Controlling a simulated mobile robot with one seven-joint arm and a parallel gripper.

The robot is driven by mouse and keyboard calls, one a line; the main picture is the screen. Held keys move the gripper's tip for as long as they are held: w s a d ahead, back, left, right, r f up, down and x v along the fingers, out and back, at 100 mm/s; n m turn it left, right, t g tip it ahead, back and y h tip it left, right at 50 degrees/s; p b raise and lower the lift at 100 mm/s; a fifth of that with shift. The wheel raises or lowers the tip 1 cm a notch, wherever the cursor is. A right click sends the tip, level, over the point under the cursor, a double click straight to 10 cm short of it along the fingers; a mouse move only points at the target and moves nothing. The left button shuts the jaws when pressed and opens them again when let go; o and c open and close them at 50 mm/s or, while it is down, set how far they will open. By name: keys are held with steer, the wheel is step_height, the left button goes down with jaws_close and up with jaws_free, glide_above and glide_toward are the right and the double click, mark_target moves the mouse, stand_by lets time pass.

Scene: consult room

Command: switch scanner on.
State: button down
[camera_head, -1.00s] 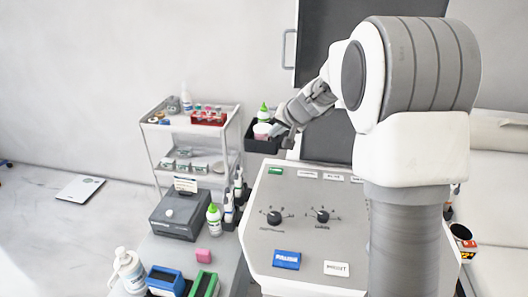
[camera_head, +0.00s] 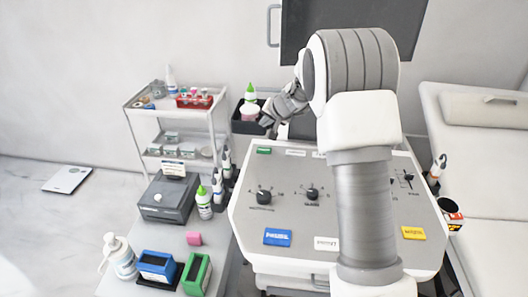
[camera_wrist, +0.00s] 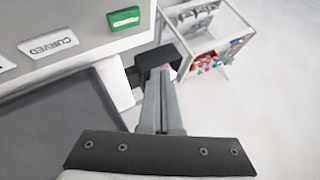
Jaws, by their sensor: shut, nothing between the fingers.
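The scanner console (camera_head: 345,217) has a grey sloped panel with dials and coloured label plates. A small green plate or button (camera_head: 264,150) sits at its far left corner, and it shows large at the top of the wrist view (camera_wrist: 124,18), beside a white "CURVED" plate (camera_wrist: 48,42). My gripper (camera_head: 268,128) is beyond the panel's far edge, near the green plate but apart from it. In the wrist view my gripper's fingers (camera_wrist: 160,80) are shut and empty, pointing past the console's edge. My arm hides part of the panel's middle right.
A dark tray (camera_head: 247,123) with a green-capped bottle sits beside my gripper. A white trolley (camera_head: 130,108) with vials stands at the left. A side counter (camera_head: 165,240) holds bottles and boxes. A dark screen (camera_head: 410,25) rises behind; a couch (camera_head: 475,195) is at the right.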

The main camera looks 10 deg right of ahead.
steer(key=b, duration=0.4)
glide_above(265, 152)
step_height(265, 152, down, 6)
steer(key=shift+f, duration=0.15)
steer(key=shift+f+b, duration=0.75)
steer(key=shift+b, duration=0.25)
steer(key=shift+f, duration=0.2)
stand_by(0.7)
steer(key=shift+f+b, duration=0.25)
steer(key=shift+b, duration=0.4)
steer(key=shift+f+b, duration=0.45)
steer(key=shift+b, duration=0.1)
stand_by(0.7)
steer(key=shift+r, duration=0.15)
steer(key=shift+r+p, duration=0.55)
steer(key=shift+r, duration=0.2)
